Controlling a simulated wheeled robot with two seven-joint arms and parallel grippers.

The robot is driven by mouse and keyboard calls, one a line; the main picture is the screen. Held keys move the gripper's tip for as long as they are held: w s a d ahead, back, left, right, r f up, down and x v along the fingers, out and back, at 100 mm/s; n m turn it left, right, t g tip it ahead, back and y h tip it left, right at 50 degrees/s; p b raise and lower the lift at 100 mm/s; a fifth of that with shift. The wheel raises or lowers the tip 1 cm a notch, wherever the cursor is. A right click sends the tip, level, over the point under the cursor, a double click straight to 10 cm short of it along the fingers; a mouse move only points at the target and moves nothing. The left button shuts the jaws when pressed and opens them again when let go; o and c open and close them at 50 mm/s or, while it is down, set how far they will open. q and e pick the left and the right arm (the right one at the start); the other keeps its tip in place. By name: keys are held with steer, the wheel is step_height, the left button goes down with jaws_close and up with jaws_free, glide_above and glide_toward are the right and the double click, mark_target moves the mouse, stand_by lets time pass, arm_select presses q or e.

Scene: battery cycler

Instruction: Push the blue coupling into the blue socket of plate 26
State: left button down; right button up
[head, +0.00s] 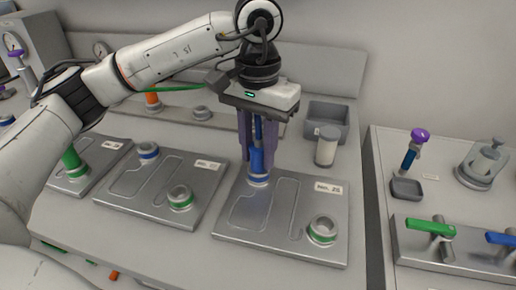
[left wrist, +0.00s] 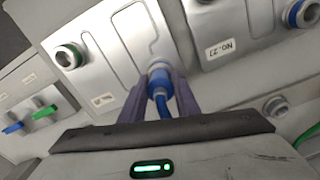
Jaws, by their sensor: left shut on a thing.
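Plate 26 (head: 275,225) is a metal plate, labelled No. 26, with a blue-ringed socket near its far left corner and a green-ringed socket (head: 322,230) at its near right. My left gripper (head: 257,168) points down over the blue-ringed socket (head: 258,181), with its purple fingers shut on the blue coupling (head: 257,155). The left wrist view shows the coupling (left wrist: 160,88) between the fingers, lined up with the socket and touching or very near it. I cannot tell how far it is in. A blue hose runs back from it. My right gripper is not in view.
Another plate (head: 165,205) with blue and green sockets lies to the left; its label reads No. 27 in the left wrist view (left wrist: 240,45). A grey bin (head: 329,122) and a white-lidded jar (head: 327,147) stand behind. Green and blue handles (head: 430,228) sit on the right bench.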

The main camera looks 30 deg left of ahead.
arm_select(q)
steer(key=c, duration=0.9)
jaws_free()
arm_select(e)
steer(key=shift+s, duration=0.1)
arm_select(q)
steer(key=shift+r, duration=0.35)
step_height(320, 180, up, 8)
steer(key=shift+r+p, duration=0.25)
steer(key=shift+p, duration=0.4)
steer(key=shift+r, duration=0.55)
steer(key=shift+s+f, duration=0.1)
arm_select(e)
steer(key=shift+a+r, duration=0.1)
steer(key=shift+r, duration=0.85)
